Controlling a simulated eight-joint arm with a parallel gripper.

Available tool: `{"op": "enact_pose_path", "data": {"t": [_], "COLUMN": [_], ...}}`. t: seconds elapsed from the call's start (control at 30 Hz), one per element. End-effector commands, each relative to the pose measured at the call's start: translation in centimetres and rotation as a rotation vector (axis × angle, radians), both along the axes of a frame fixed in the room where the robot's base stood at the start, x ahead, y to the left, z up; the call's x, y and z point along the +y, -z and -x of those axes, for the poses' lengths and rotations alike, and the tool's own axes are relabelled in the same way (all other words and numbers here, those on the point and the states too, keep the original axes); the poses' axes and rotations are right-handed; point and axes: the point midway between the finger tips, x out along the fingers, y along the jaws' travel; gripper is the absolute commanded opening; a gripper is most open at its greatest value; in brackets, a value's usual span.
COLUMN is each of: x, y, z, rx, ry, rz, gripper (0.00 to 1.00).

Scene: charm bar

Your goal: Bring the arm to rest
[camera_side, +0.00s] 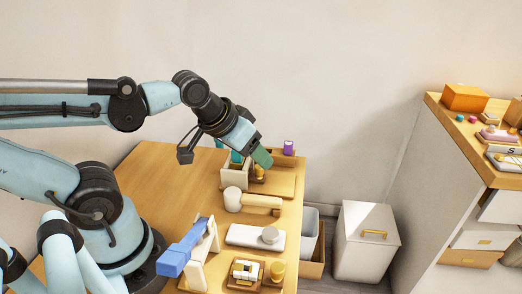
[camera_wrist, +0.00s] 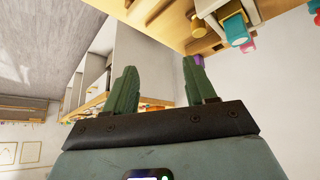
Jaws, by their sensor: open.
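My gripper (camera_side: 262,158) is over the far end of the wooden table (camera_side: 170,178), tilted down to the right, close to a small wooden holder. In the wrist view my gripper (camera_wrist: 164,85) shows two green fingers spread wide apart with nothing between them. My pale blue arm reaches across from the left in the side view. Whether the fingers touch the things behind them cannot be told from the side view.
A white bin (camera_side: 365,245) stands on the floor to the right. A cabinet (camera_side: 430,170) with small items on top stands far right.

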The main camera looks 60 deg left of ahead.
Motion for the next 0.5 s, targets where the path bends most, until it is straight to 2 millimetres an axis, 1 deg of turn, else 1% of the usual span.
{"op": "enact_pose_path", "data": {"t": [0.13,0.5], "x": [-0.07,-0.06], "y": [-0.09,-0.11], "z": [-0.04,-0.07], "rx": [-0.030,-0.033], "ry": [0.098,0.113], "rz": [-0.066,-0.076], "gripper": [0.55,0.55]}}
